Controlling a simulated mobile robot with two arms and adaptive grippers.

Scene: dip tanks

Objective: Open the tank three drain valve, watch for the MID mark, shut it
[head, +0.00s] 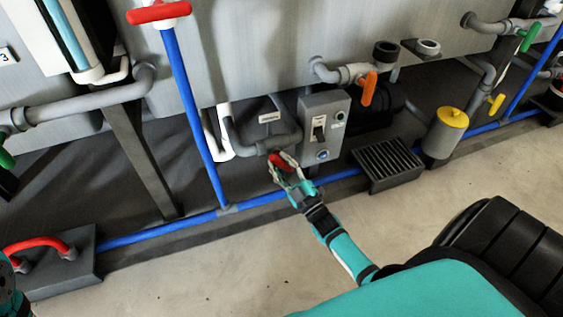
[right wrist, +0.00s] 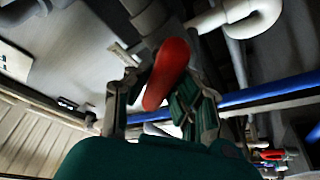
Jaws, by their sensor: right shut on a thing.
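My right gripper (head: 286,170) is shut on a red valve handle (head: 279,160) on a grey pipe under the tank (head: 235,55). In the right wrist view the red handle (right wrist: 167,72) stands tilted between the fingers (right wrist: 160,105). A small tag (head: 270,117) hangs above this pipe; its text is too small to read. A plate reading 3 (head: 5,55) is at the left edge. Beside it, a sight tube (head: 64,32) shows light blue in its visible lower part. Its top is cut off, and I see no MID mark. My left gripper is out of view.
A grey switch box (head: 312,140) stands right beside the held handle. An orange-handled valve (head: 369,88), a floor grate (head: 388,165) and a yellow-topped canister (head: 445,133) are further right. A blue pipe (head: 180,229) runs along the floor. The near floor is clear.

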